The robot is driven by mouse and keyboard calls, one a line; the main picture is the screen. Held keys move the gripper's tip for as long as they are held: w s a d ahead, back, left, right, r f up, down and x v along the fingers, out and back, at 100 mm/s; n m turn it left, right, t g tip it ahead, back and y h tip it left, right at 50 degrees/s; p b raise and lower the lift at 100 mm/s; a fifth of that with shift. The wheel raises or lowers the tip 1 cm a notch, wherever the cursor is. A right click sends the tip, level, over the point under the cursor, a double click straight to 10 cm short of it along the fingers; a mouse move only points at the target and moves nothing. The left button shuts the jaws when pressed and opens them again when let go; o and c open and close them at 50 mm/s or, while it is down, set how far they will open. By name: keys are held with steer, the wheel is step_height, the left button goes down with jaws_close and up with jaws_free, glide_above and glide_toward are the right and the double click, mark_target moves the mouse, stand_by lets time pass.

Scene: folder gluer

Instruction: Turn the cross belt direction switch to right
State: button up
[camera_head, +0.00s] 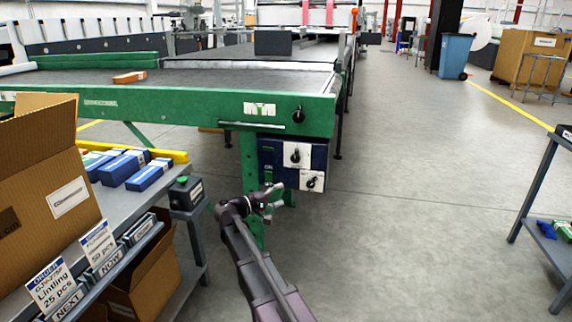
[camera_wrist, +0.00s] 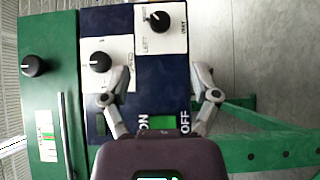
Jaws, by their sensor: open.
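The cross belt direction switch is a black knob (camera_wrist: 159,21) on a white plate with LEFT and another, partly legible word. In the head view it appears to be the lower knob (camera_head: 311,182) on the blue control panel (camera_head: 280,176). A small pale mark shows on it; I cannot tell its setting for sure. My gripper (camera_wrist: 160,98) is open and empty in front of the panel, its fingers spread on either side of the green ON/OFF switch (camera_wrist: 160,122). The direction knob lies beyond the fingertips, apart from them. In the head view my gripper (camera_head: 275,195) is below and left of the knob.
A second knob (camera_wrist: 100,62) sits beside the left finger, and another (camera_wrist: 33,66) is on the green machine frame. A small box with a green button (camera_head: 185,190) stands left of my arm, by the table with cartons.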

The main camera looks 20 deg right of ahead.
steer(key=s+a+r+m+g+y+p, duration=0.1)
steer(key=s+r+y+p, duration=0.9)
steer(key=p, duration=2.4)
steer(key=s+a+r+g, duration=0.1)
steer(key=s+a+r, duration=0.1)
steer(key=s+r, duration=0.3)
step_height(320, 180, up, 4)
steer(key=shift+a+r+m+g+y+p, duration=0.15)
steer(key=shift+m+g+y+p, duration=0.15)
steer(key=shift+g+y+p, duration=0.1)
steer(key=shift+s, duration=0.2)
steer(key=s+a+f+y, duration=0.3)
steer(key=s+a+y, duration=0.4)
steer(key=s+a, duration=0.15)
step_height(320, 180, up, 18)
steer(key=p, duration=1.8)
steer(key=shift+d+r+m+g+p, duration=0.25)
steer(key=shift+d+m+g+p, duration=0.05)
steer(key=shift+d, duration=0.15)
